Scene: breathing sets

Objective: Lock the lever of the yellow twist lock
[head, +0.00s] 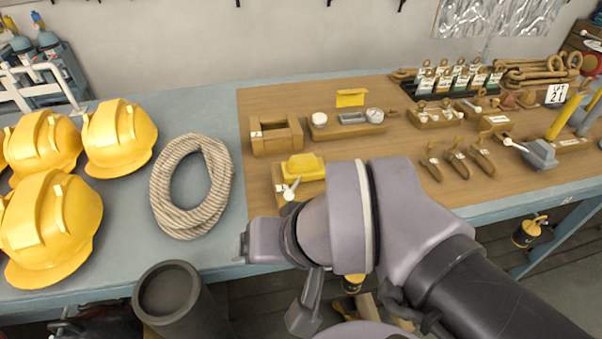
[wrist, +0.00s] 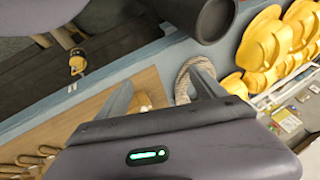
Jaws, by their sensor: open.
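The yellow twist lock (head: 303,166) sits on a wooden base on the brown board, near the board's front left edge in the head view. Its lever (head: 291,189) has a pale knob and points toward the front of the bench. My arm stands just in front and to the right of it. My gripper (wrist: 161,80) is open and empty in the wrist view, its two grey fingers spread apart. A small pale part shows between the fingers there, but I cannot tell what it is. I see no contact between my gripper and the lever.
A coiled rope (head: 192,187) and several yellow helmets (head: 119,138) lie to the left. A wooden frame block (head: 276,138) stands behind the lock. A dark tube (head: 168,293) stands before the bench. A grey device with a white lever (head: 541,153) is at the right.

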